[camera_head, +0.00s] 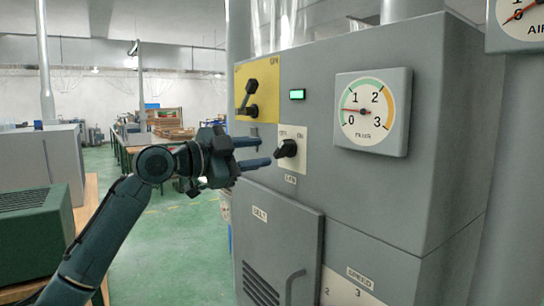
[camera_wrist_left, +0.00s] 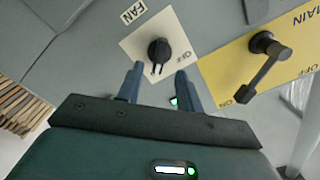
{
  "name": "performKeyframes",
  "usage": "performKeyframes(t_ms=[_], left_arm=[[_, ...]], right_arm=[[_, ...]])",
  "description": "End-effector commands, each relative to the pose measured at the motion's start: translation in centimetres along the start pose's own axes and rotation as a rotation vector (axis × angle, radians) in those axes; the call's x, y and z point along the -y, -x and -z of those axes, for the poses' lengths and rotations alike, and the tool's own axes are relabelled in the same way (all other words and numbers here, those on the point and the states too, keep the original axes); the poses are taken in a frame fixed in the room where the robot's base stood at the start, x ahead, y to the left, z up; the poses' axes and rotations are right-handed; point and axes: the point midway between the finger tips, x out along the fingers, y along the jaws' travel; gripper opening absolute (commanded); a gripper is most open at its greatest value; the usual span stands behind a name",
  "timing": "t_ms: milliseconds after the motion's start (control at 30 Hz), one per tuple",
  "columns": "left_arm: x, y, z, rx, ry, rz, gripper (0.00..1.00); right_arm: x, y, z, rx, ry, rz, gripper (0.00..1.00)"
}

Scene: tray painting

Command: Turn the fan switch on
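The fan switch (camera_head: 287,149) is a black rotary knob on a white plate (camera_head: 299,159) on the grey cabinet, with OFF and ON marked above it and a FAN label (camera_head: 290,179) below. I cannot tell for sure which mark the knob points to. My left gripper (camera_head: 265,151) is open, its two blue fingers reaching toward the knob from the left. In the left wrist view the knob (camera_wrist_left: 158,50) lies just beyond and between the open fingertips (camera_wrist_left: 159,70), apparently not gripped. My right gripper is not in view.
A yellow MAIN panel (camera_head: 268,82) with a black lever (camera_head: 250,95) set toward ON is just above my left gripper. A green light (camera_head: 297,94) is lit beside it. A filter gauge (camera_head: 372,112) sits to the right. A belt door (camera_head: 279,240) is below.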

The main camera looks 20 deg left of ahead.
Motion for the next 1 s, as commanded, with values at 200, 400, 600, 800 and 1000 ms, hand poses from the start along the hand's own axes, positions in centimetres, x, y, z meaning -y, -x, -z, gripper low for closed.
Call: performKeyframes(t_ms=[200,400,600,800,1000], left_arm=[[-0.2,4.7,-0.3,0.003,-0.001,0.000,0.36],[-0.1,7.0,-0.1,0.001,0.000,0.000,0.36],[0.0,7.4,0.0,0.000,0.000,-0.001,0.36],[0.0,7.4,0.0,0.000,0.001,-0.001,0.36],[0.0,7.4,0.0,0.000,0.001,-0.001,0.36]], right_arm=[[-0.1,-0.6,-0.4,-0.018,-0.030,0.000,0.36],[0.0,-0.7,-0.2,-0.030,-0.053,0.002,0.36],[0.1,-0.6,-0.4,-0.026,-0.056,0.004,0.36],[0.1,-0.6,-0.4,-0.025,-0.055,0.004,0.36],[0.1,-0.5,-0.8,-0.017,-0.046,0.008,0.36]])
